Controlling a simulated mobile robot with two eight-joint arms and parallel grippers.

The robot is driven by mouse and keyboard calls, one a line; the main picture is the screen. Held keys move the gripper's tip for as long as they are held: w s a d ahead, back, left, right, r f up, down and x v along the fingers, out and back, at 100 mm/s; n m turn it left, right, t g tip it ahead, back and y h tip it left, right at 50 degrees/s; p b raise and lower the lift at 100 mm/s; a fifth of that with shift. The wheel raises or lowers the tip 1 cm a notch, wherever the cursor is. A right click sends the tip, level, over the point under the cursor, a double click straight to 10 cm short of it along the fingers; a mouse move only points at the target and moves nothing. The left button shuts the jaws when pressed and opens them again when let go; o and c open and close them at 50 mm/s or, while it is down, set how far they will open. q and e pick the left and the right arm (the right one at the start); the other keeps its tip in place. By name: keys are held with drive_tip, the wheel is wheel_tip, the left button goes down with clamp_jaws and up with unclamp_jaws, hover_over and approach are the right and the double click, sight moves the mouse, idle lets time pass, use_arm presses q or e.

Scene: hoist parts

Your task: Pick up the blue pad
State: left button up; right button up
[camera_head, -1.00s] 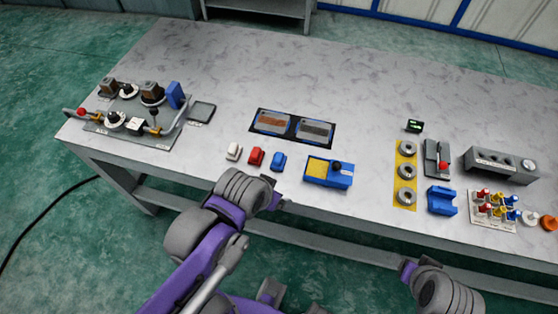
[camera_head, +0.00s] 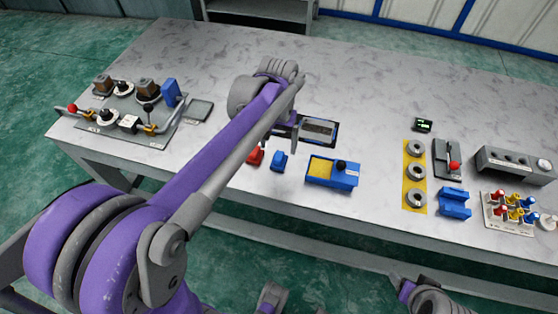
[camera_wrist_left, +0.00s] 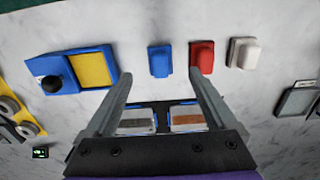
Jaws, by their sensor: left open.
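The blue pad (camera_head: 279,161) is a small block on the table, right of the red pad (camera_head: 255,156). In the left wrist view the blue pad (camera_wrist_left: 160,61) lies beyond the fingertips, in line with the gap between them. My left gripper (camera_wrist_left: 160,78) is open and empty, above the table. In the head view my left gripper (camera_head: 293,129) is partly hidden by its own arm. My right gripper (camera_head: 398,280) is low at the bottom right, its jaws unclear.
The white pad (camera_wrist_left: 244,53) shows in the left wrist view; my left arm hides it in the head view. A blue box with a yellow top (camera_head: 331,171) stands right of the blue pad. A dark tray (camera_head: 318,130) lies behind. The back of the table (camera_head: 370,70) is clear.

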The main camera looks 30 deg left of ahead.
sight(279, 156)
use_arm(q)
drive_tip(key=f, duration=0.4)
drive_tip(key=w+f, duration=0.1)
drive_tip(key=f, duration=0.2)
drive_tip(key=shift+a+b, duration=0.15)
drive_tip(key=shift+b, duration=0.15)
drive_tip(key=shift+s, duration=0.1)
clamp_jaws()
wheel_tip(279, 156, up, 10)
drive_tip(key=shift+p, duration=0.55)
